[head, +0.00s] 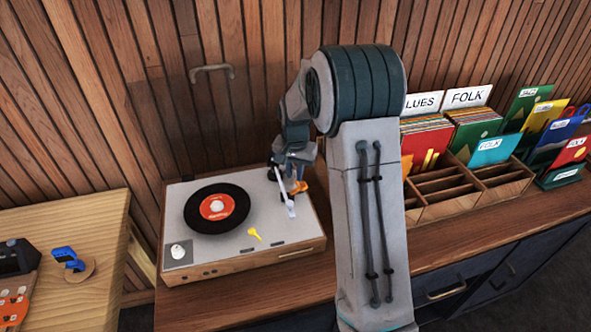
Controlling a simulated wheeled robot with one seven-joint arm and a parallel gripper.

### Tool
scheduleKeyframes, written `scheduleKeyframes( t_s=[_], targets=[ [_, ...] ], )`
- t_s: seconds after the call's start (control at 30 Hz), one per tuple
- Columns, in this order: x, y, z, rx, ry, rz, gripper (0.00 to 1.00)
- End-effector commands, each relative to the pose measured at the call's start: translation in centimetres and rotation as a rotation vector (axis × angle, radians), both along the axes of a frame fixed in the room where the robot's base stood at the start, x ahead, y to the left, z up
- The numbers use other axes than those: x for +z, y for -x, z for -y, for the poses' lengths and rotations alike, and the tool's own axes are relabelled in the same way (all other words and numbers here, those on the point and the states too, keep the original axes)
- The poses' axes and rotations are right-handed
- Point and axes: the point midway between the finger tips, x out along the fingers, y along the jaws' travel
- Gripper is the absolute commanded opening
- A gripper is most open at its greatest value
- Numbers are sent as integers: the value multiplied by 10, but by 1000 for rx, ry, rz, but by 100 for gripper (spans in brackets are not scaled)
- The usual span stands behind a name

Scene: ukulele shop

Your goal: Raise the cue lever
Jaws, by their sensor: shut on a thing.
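The record player (218,262) stands on the dark wooden counter, its pale top carrying a black record (190,212) with a red label. The white tonearm (281,182) lies to the right of the record, its head clear of the disc. My gripper (295,184) reaches down at the right rear of the player, beside the tonearm. It is shut on a small piece there, apparently the cue lever. Orange (301,188) shows at the fingertips, but the gripper hides most of the grip, so the lever's angle cannot be told. A small yellow piece (254,233) sits at the front of the top.
A clear lid with a handle (212,70) stands raised behind the player. A wooden record rack (440,206) with LUES and FOLK cards is close on the right. A light wood table (100,228) with a blue item (68,257) is at left.

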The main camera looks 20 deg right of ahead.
Motion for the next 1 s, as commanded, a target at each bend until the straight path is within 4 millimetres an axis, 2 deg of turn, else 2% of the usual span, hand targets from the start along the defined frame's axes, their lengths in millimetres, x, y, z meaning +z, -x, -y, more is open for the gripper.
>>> scheduleKeyframes(
  t_s=[0.03,0.1,0.37,0.5,0.67,1.0],
  targets=[
    [0,0,0,0,0,1,19],
    [0,0,0,0,0,1,39],
    [0,0,0,0,0,1,39],
    [8,0,0,0,0,4,39],
    [35,2,-1,0,0,7,39],
    [110,8,-1,-1,0,5,39]
  ],
)
